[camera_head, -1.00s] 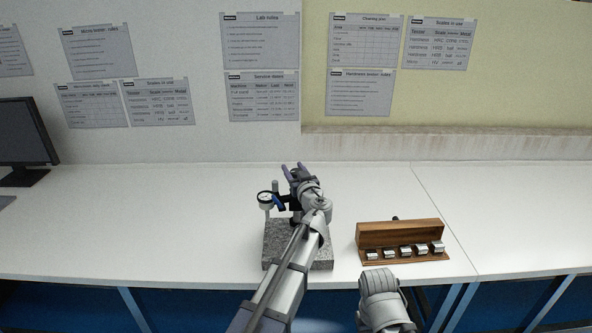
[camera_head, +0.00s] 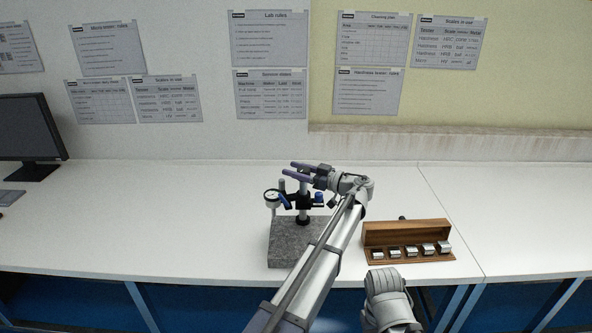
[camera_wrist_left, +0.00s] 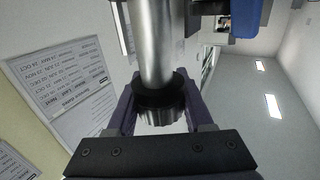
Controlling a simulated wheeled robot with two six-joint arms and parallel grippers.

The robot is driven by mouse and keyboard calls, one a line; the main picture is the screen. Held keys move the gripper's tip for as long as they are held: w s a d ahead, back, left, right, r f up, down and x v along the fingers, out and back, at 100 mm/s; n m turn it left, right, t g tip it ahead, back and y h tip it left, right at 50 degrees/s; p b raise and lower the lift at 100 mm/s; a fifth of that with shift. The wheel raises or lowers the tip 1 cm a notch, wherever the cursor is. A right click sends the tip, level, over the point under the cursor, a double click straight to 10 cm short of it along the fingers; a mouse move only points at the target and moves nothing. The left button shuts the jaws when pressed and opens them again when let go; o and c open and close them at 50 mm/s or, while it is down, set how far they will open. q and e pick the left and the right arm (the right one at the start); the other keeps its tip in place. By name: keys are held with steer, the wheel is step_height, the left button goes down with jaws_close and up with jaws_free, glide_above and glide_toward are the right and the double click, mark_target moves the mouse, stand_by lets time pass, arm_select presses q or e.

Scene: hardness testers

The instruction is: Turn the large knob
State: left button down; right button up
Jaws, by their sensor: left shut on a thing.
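The measuring stand has a grey granite base (camera_head: 288,243), a metal column, a round dial gauge (camera_head: 271,196) and blue knobs. In the left wrist view, a black knurled knob (camera_wrist_left: 160,112) sits around the end of the metal column (camera_wrist_left: 153,45). My left gripper (camera_head: 291,168) is at the top of the stand's column, its purple fingers pointing left in the head view. It is shut on the black knob, one finger on each side. In the head view the gripper hides this knob. My right gripper is out of view.
A wooden block holder (camera_head: 407,233) with several metal blocks stands to the right of the stand. A monitor (camera_head: 30,130) is at the far left. The white bench (camera_head: 130,215) is clear between the monitor and the stand. Paper notices hang on the wall behind.

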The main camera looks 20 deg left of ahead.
arm_select(q)
steer(key=shift+s+n+g, duration=0.15)
steer(key=shift+n+g, duration=0.25)
steer(key=shift+g, duration=0.2)
steer(key=shift+c, duration=1.5)
jaws_free()
steer(key=s+d, duration=0.1)
steer(key=d, duration=0.6)
steer(key=shift+d, duration=0.3)
